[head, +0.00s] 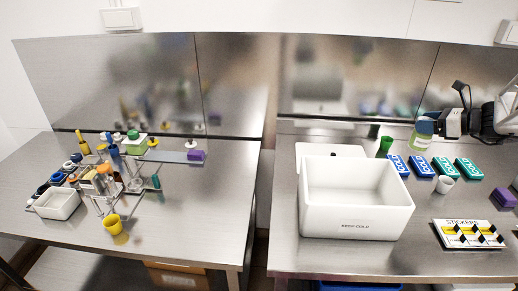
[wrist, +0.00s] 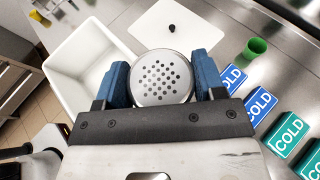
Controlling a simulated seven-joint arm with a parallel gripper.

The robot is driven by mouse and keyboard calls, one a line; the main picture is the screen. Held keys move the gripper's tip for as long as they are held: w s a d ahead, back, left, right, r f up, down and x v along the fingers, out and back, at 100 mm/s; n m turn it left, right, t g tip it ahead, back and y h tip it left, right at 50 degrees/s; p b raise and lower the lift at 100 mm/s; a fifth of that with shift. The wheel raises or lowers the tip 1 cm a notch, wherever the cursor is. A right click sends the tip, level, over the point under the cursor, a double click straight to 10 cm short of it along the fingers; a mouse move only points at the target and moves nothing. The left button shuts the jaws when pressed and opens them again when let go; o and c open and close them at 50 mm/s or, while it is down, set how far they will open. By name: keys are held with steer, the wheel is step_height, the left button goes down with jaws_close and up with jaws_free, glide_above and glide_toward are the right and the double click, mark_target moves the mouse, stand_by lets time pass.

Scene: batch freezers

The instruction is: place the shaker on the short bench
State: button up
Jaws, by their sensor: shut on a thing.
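The shaker (head: 418,142) is a pale green container with a round, perforated metal top (wrist: 161,78). My gripper (head: 426,125) is shut on it, with one blue finger on each side of the top in the wrist view. In the head view it is held above the back of the right bench (head: 285,210), behind the cold packs. The left bench (head: 190,222) stands across a narrow gap. Both benches are steel, and I cannot tell from their full lengths which is the short one, as the right bench runs out of frame.
A white cool box (head: 357,226) stands open on the right bench, its lid (wrist: 178,32) behind it. A green cup (head: 385,146), blue and teal cold packs (head: 443,168), a white cup (head: 445,185) and stickers (head: 470,235) are nearby. The left bench holds a cluttered rack and yellow cup (head: 113,224); its right front is clear.

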steer(key=w+a+n+g+y, duration=0.25)
steer(key=a+n+g, duration=0.35)
steer(key=a, duration=3.4)
steer(key=s+a+n+g, duration=0.25)
steer(key=s+a, duration=0.45)
steer(key=a, duration=0.4)
steer(key=s+a+n+g, duration=0.25)
steer(key=s+a, duration=0.45)
steer(key=a, duration=0.5)
steer(key=s+a+n+g, duration=0.1)
steer(key=s+a+g, duration=0.2)
steer(key=s+a, duration=0.6)
step_height(320, 180, down, 22)
steer(key=w+a, duration=0.1)
steer(key=a, duration=0.1)
steer(key=shift+w+a+r+n, duration=0.15)
steer(key=shift+w+r+n, duration=0.05)
steer(key=shift+n, duration=0.1)
steer(key=w+a+f, duration=0.1)
steer(key=w+a, duration=1)
steer(key=shift+w+a+f, duration=0.15)
steer(key=shift+a+f, duration=0.05)
steer(key=shift+f, duration=0.05)
